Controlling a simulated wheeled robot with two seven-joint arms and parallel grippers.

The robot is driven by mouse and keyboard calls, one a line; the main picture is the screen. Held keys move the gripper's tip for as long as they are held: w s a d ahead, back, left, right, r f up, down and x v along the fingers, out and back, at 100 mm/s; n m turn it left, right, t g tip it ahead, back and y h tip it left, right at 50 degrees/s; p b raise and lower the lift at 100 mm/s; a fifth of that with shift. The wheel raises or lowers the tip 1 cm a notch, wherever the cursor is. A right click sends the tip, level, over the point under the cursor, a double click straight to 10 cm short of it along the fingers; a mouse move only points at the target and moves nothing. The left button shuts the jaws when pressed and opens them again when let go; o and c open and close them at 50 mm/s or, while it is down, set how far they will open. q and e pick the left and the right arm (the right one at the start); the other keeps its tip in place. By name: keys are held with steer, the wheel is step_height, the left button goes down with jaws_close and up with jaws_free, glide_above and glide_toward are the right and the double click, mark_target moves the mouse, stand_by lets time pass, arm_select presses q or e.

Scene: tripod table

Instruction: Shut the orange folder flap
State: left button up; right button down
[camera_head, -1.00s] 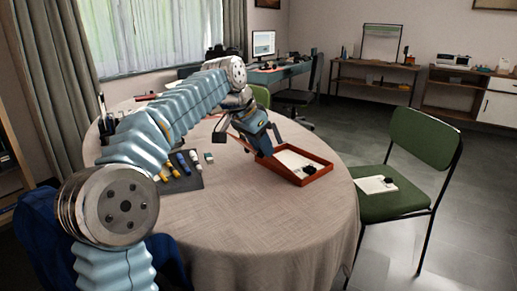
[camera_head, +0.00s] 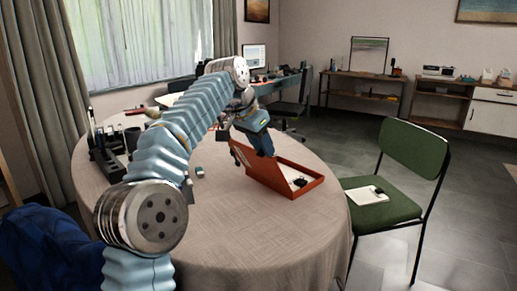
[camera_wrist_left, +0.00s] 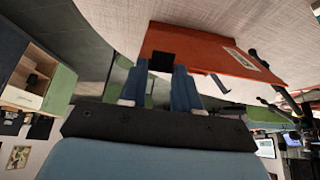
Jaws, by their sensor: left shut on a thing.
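The orange folder (camera_head: 312,183) lies on the round table, with a pale sheet and a small black item inside. Its orange flap (camera_head: 262,172) stands tilted up on the folder's left side, partly covering the inside. The flap also fills the middle of the left wrist view (camera_wrist_left: 215,58), with a black patch and a white label on it. My left gripper (camera_head: 266,150) is at the flap's upper edge, shut on it. In the wrist view the two blue fingers (camera_wrist_left: 161,72) meet the flap by the black patch. My right gripper is not in view.
The cloth-covered table (camera_head: 255,235) is clear in front of the folder. A dark organizer (camera_head: 112,150) stands at the table's left. A green chair (camera_head: 385,205) with a white item on its seat is at the right. My left arm hides part of the table.

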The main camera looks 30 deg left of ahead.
arm_select(q)
steer(key=shift+w+d+r, duration=0.3)
steer(key=shift+w+r, duration=0.05)
steer(key=shift+w, duration=0.35)
steer(key=shift+w+d+r, duration=0.3)
steer(key=shift+w, duration=0.35)
steer(key=o, duration=0.6)
